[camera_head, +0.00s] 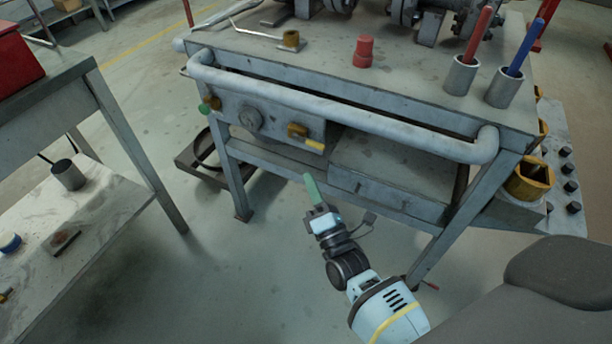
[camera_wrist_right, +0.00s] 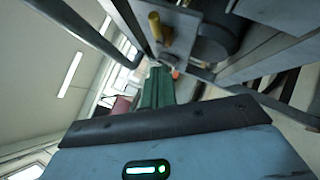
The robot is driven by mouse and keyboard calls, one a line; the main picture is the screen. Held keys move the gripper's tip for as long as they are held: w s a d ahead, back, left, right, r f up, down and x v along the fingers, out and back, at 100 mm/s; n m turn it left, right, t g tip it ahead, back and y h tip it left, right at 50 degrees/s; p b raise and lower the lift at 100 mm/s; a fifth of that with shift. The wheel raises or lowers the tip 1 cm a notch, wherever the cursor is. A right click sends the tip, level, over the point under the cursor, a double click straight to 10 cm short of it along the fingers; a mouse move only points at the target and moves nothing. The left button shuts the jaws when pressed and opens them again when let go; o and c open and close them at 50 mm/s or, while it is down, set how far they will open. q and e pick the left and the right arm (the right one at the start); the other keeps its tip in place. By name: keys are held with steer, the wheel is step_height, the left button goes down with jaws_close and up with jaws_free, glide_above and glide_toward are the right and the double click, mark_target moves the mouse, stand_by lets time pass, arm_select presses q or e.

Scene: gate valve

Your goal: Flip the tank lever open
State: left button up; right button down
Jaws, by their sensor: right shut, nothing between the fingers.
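A yellow lever (camera_head: 315,146) with a brass-coloured fitting (camera_head: 296,130) sits on the grey front panel below the workbench's rail; it seems to be the tank lever. It points to the right and slightly down. A yellow handle, likely the same lever, shows at the top of the right wrist view (camera_wrist_right: 155,27). My right gripper (camera_head: 309,180) has green fingers, which are shut and empty. It is below the lever in the head view and apart from it. The green fingers also show in the right wrist view (camera_wrist_right: 157,88). My left gripper is not in view.
A thick grey rail (camera_head: 340,117) runs along the workbench front, above the panel. A round grey knob (camera_head: 249,118) and a green knob (camera_head: 205,108) are left of the lever. A drawer box (camera_head: 385,188) is to the right. Open floor lies below.

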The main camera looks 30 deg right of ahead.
steer(key=v, duration=0.8)
steer(key=shift+s+f+p, duration=0.25)
steer(key=shift+f+p, duration=0.05)
steer(key=shift+p, duration=0.05)
steer(key=shift+f, duration=0.1)
